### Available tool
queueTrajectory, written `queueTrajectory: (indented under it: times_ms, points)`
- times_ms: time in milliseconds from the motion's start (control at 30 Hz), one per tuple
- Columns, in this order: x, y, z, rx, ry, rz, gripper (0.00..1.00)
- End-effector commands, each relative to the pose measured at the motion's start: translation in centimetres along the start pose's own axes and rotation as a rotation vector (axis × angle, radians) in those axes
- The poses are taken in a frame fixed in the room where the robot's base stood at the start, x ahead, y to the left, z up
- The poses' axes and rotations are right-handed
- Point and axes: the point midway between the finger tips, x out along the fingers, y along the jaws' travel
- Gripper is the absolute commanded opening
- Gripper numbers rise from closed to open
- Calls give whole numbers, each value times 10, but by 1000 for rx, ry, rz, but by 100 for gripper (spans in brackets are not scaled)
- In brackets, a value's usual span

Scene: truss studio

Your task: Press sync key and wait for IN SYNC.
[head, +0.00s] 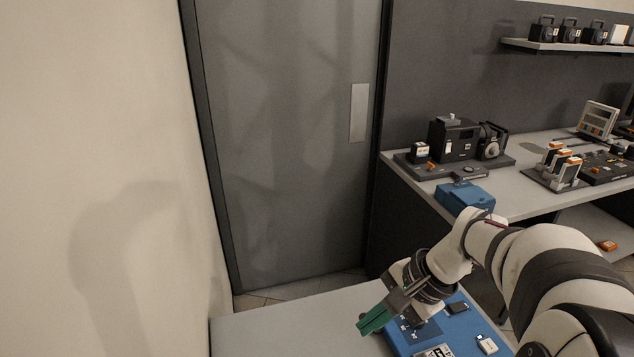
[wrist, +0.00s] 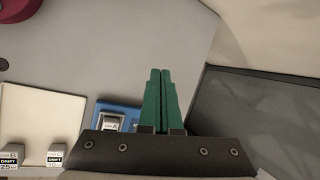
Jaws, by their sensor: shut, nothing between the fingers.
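My gripper (head: 372,322) has green fingers and is shut and empty. In the head view it hangs over the left edge of a blue panel (head: 457,327) on the near table. In the wrist view the closed fingertips (wrist: 160,72) point away over a grey surface, with no contact visible. A blue unit (wrist: 103,107) with a small pale-framed part marked A (wrist: 111,123) lies just left of the fingers, partly hidden by the gripper body. I cannot tell which part is the sync key.
A grey near table (head: 270,325) has bare room on its left. A wall and a grey door (head: 285,130) stand behind. A bench (head: 525,200) at right holds dark devices (head: 455,140) and a blue box (head: 465,197). A red round thing (wrist: 40,8) shows in the wrist view.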

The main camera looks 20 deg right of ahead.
Motion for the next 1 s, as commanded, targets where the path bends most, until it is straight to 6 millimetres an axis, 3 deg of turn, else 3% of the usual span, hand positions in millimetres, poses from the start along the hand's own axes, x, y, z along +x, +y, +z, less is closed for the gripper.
queueTrajectory:
  times_ms: [100,267,400,600,800,1000]
  points:
    - [-8,-2,-59,147,17,-92,0]
    - [-20,12,-136,327,48,-220,0]
    - [-31,40,-200,471,82,-328,0]
    - [-45,90,-270,641,132,-462,0]
    - [-51,121,-302,722,160,-530,0]
    - [-53,125,-306,733,166,-541,0]
